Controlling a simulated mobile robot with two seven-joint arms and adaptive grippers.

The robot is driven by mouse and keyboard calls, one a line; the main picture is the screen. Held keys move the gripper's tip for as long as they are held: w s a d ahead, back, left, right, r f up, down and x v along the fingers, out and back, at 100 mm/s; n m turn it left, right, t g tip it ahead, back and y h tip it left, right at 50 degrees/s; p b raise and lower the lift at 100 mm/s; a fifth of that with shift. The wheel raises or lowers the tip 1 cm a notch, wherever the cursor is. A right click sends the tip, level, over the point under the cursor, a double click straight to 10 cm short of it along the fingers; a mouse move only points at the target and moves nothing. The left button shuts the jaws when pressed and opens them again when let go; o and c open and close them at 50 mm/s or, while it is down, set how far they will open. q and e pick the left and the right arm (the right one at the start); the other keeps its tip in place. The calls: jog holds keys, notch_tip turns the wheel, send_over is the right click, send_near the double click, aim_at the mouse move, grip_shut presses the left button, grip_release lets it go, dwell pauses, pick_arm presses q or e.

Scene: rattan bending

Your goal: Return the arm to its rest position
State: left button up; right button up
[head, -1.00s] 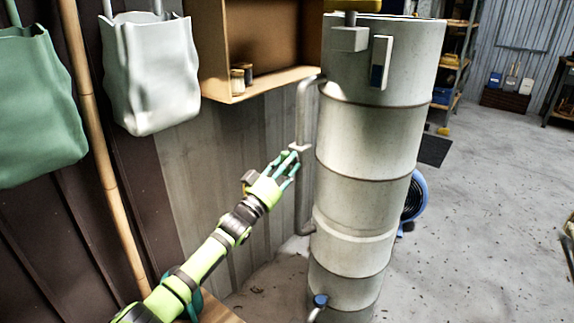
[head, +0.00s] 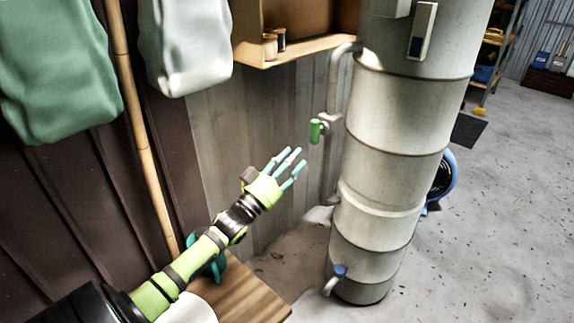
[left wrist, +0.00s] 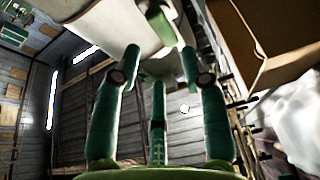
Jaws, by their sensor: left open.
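My left gripper (head: 287,166) is open and empty in the head view, its teal fingers spread in front of the grey wall panels. It points up and right toward the pipe beside the tall metal tank (head: 395,150), with a gap between the fingertips and the pipe. A green valve handle (head: 316,131) sits on that pipe, just beyond the fingertips. In the left wrist view the spread fingers (left wrist: 158,85) hold nothing, and the green handle (left wrist: 160,25) shows above them. My right gripper is not in view.
A wooden shelf box (head: 296,45) with small jars hangs above the gripper. Green (head: 60,75) and white (head: 188,45) bags hang at left, near a bamboo pole (head: 140,130). A wooden tabletop (head: 245,295) lies below my arm. Open floor is at right.

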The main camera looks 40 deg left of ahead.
pick_arm(q)
jog(key=shift+v, duration=0.85)
